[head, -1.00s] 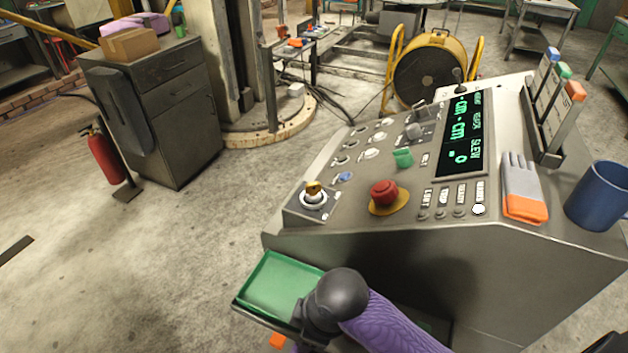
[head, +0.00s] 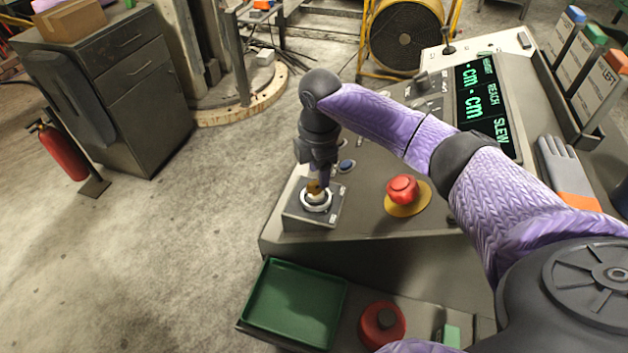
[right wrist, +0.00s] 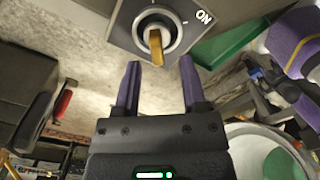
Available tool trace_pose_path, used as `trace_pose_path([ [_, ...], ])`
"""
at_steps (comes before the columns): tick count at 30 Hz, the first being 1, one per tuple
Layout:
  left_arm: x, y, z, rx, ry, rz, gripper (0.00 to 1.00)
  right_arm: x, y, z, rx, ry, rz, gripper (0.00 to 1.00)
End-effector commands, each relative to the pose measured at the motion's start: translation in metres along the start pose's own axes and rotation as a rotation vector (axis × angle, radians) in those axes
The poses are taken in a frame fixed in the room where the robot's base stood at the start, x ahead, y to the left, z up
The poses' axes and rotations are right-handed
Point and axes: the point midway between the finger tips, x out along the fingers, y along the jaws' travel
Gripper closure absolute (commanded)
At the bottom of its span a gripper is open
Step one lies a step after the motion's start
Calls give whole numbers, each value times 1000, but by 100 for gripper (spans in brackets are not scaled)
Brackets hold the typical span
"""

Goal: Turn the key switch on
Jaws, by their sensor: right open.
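The key switch is a grey box with a round white collar (head: 317,201) on the near left corner of the console. Its brass key (head: 315,187) stands in the collar. In the right wrist view the key (right wrist: 155,46) lies just ahead of the fingertips, roughly centred between them, and the "ON" mark (right wrist: 205,17) is at the collar's upper right. My right gripper (right wrist: 160,65) is open and empty, with one purple finger on each side. In the head view the right gripper (head: 319,178) points down right over the key, partly hiding it. My left gripper is not in view.
A red mushroom button (head: 403,188) on a yellow base stands right of the switch. A blue button (head: 346,165) is close behind the gripper. A green tray (head: 296,304) and a red round object (head: 382,324) are below the console's front edge.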

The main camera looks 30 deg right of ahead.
Motion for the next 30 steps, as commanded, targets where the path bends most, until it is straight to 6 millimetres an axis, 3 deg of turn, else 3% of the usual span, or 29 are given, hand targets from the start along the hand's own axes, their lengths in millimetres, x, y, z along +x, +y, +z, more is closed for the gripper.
trace_pose_path([
  [1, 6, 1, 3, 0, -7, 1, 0, 15, -1, 0, 0, 0, -4, 47],
  [6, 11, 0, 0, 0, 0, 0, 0, 39, 0, -1, 1, 1, -1, 47],
  [15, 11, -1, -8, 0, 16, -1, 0, 43, 0, -1, 0, 1, 2, 47],
  [23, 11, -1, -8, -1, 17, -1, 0, 43, 0, -1, 0, 1, 2, 100],
  [30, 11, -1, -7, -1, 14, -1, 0, 43, 0, -1, 0, 1, 2, 100],
])
